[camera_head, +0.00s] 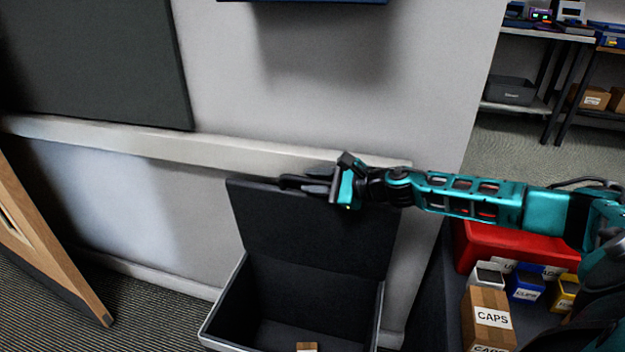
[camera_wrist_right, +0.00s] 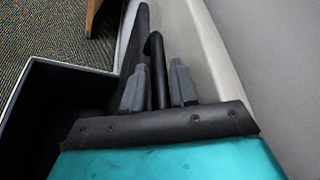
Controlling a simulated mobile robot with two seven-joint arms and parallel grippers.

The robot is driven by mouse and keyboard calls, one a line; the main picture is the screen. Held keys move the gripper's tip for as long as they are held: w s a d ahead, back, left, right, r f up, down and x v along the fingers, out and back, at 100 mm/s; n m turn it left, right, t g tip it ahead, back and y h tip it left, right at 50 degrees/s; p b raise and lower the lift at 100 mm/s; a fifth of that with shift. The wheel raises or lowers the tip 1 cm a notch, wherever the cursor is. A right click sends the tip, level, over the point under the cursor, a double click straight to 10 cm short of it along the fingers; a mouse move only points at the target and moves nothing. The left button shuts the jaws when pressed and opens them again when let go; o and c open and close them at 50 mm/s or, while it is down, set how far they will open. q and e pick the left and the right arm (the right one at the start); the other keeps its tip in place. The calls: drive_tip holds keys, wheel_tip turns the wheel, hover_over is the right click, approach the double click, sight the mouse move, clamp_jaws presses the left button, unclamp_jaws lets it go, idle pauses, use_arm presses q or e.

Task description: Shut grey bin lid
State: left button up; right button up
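The grey bin (camera_head: 228,298) stands open on the floor against the wall, with a dark inside. Its dark lid (camera_head: 310,232) is swung up, nearly upright at the back. My right gripper (camera_head: 290,183) is at the lid's top edge, reaching in from the right. In the right wrist view, the gripper's two grey fingers (camera_wrist_right: 158,82) stand apart, one on each side of a black bar (camera_wrist_right: 155,50) by the lid. I cannot tell whether they press on the bar. My left gripper is out of view.
A pale rail (camera_head: 220,148) runs along the wall just above the lid. A small brown box (camera_head: 306,347) lies in the bin. At right are a red bin (camera_head: 490,245) and a box marked CAPS (camera_head: 490,317). A wooden panel (camera_head: 45,245) stands at left.

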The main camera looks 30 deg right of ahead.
drive_tip(key=shift+w+a+f, duration=0.1)
drive_tip(key=shift+w+a, duration=0.1)
drive_tip(key=shift+w, duration=0.15)
drive_tip(key=shift+c, duration=0.2)
clamp_jaws()
